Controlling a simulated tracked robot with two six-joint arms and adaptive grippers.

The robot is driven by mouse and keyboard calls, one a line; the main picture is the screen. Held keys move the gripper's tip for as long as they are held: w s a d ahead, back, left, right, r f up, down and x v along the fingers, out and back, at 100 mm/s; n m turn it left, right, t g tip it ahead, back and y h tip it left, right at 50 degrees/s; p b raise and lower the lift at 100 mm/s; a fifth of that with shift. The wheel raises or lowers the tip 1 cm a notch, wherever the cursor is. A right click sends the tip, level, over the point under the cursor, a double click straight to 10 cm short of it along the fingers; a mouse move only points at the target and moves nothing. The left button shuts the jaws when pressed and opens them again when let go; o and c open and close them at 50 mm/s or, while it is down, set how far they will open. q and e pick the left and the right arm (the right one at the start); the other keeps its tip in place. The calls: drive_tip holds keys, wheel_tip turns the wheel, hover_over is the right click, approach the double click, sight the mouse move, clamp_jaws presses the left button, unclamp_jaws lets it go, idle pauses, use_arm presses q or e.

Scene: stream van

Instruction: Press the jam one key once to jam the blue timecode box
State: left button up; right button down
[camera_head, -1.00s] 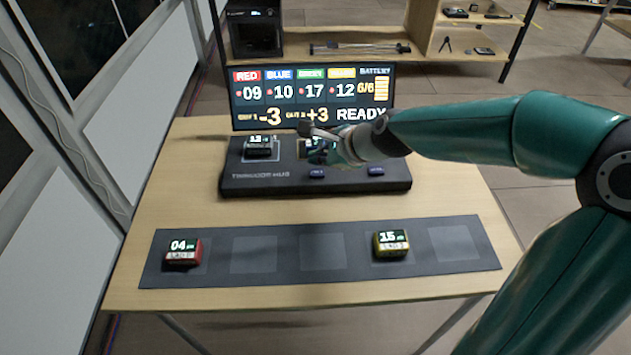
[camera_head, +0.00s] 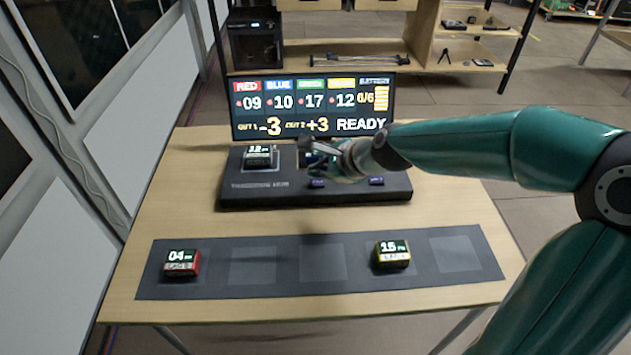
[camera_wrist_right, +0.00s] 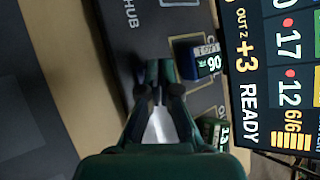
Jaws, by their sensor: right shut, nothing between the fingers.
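The dark timecode hub (camera_head: 230,196) has two small dark-blue keys on its front part, a left key (camera_head: 317,183) and a right key (camera_head: 376,181); their labels are too small to read. My right gripper (camera_head: 318,156) is shut and empty, above the hub just behind the left key; I cannot tell whether it touches anything. In the right wrist view its closed fingertips (camera_wrist_right: 160,68) point at the hub beside the blue timecode box (camera_wrist_right: 183,58), which shows 06. The gripper mostly hides that box in the head view. My left gripper is not in view.
A dark box (camera_head: 259,156) sits in the hub's left slot; a greenish box (camera_wrist_right: 213,132) shows in the wrist view. The screen (camera_head: 313,125) behind reads READY. The front mat (camera_head: 215,288) holds a red box (camera_head: 182,263) and a yellow box (camera_head: 392,256).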

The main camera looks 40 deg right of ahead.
sight(319, 184)
drive_tip(key=shift+f, duration=0.1)
idle(0.5)
drive_tip(key=shift+f, duration=0.25)
drive_tip(key=shift+s+f+b, duration=0.1)
drive_tip(key=shift+f+b, duration=0.35)
drive_tip(key=shift+b, duration=0.2)
idle(0.4)
drive_tip(key=shift+r, duration=0.1)
drive_tip(key=shift+r+p, duration=0.75)
drive_tip(key=shift+p, duration=0.2)
drive_tip(key=shift+r, duration=0.1)
wheel_tip(319, 184, up, 5)
drive_tip(key=p, duration=0.5)
idle(0.7)
